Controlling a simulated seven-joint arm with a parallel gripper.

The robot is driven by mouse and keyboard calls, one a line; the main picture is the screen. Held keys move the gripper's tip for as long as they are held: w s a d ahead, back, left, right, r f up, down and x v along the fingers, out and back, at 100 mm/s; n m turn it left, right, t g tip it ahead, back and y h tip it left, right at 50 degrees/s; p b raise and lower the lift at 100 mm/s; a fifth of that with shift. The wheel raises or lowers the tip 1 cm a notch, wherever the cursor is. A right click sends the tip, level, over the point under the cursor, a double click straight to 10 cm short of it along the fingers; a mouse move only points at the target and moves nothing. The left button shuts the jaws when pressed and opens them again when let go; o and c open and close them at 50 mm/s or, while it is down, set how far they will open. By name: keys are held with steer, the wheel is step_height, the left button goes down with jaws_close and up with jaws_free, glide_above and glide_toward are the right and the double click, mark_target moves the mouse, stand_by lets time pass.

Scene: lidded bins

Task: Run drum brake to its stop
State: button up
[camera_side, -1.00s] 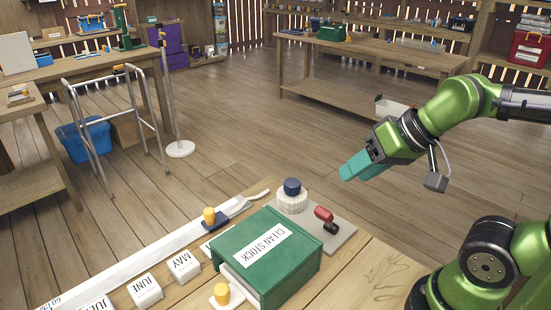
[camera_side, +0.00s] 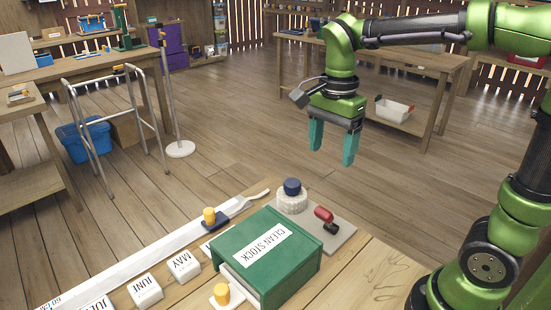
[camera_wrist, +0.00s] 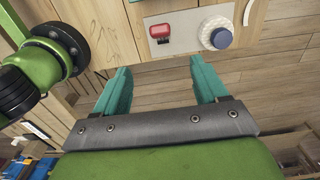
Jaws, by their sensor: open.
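A grey plate (camera_side: 342,237) on the bench carries a white ribbed drum (camera_side: 292,203) with a dark blue knob (camera_side: 292,187) on top. Beside the drum is a lever with a red handle (camera_side: 324,214) and a dark base. In the wrist view the red handle (camera_wrist: 160,31) and the drum (camera_wrist: 208,28) show past the fingertips. My gripper (camera_side: 333,156) is open and empty, with its teal fingers pointing down. It is held in the air above and apart from the plate; nothing touches the lever or drum.
A green box (camera_side: 290,275) labelled CLEAN STOCK stands close in front of the plate. White blocks marked MAY (camera_side: 183,265) and JUNE (camera_side: 145,290), a white rail (camera_side: 150,258) and yellow-knobbed pieces (camera_side: 209,216) lie to the left. Open air surrounds my gripper.

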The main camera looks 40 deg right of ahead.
mark_target(325, 209)
step_height(325, 209, down, 17)
steer(key=shift+r, duration=0.1)
stand_by(0.3)
steer(key=shift+c, duration=0.3)
steer(key=c, duration=1)
